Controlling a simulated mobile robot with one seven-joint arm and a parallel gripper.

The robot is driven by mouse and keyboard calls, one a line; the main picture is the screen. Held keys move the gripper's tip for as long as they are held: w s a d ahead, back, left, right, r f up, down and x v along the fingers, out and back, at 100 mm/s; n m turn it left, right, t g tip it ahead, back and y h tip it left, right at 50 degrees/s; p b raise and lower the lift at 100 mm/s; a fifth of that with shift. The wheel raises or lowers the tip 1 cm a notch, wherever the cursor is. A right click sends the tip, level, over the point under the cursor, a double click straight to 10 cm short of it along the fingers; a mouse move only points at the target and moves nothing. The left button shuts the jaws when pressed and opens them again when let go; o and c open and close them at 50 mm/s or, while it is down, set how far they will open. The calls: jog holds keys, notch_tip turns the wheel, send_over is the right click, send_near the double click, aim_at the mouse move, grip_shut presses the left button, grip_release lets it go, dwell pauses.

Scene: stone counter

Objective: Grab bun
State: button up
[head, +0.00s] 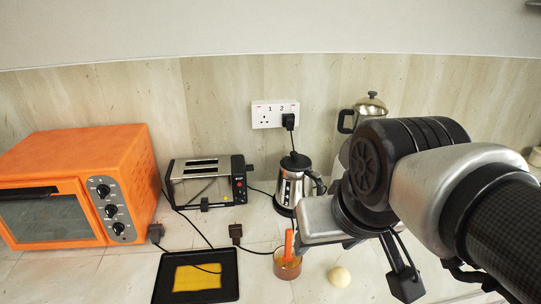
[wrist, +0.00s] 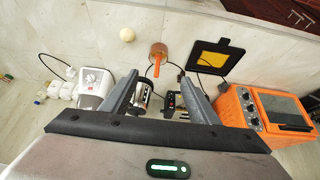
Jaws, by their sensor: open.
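The bun is a small pale round ball (head: 339,276) on the counter near the front in the head view. It also shows near the top of the wrist view (wrist: 127,34), left of centre. My gripper (wrist: 160,78) is open, with nothing between its fingers. In the head view my arm comes in from the right and the gripper hangs above the counter, apart from the bun. The bun is unobstructed in both views.
A small copper pot (head: 287,268) with an orange handle stands just left of the bun. A black tray (head: 160,284) with a yellow sheet lies further left. Behind are an orange oven (head: 145,185), a toaster (head: 209,187) and a steel kettle (head: 293,190). Cables cross the counter.

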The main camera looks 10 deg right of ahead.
jog(key=o, duration=0.3)
jog(key=shift+o, duration=0.8)
jog(key=shift+w+d+f+m, duration=0.1)
jog(key=shift+w+m, duration=0.15)
jog(key=shift+m, duration=0.15)
jog(key=m+g+b, duration=0.4)
jog(key=m+b, duration=0.1)
jog(key=m, duration=2.6)
send_over(341, 273)
jog(key=shift+y, duration=0.3)
jog(key=f, duration=3.1)
jog(key=shift+s+d+f, duration=0.15)
jog(key=shift+s+d, duration=0.15)
jog(key=shift+d, duration=0.05)
jog(key=shift+w+a+f, duration=0.15)
jog(key=shift+w+f, duration=0.05)
jog(key=shift+f, duration=1.2)
jog(key=shift+w+a+f, duration=0.15)
jog(key=shift+f, duration=1.2)
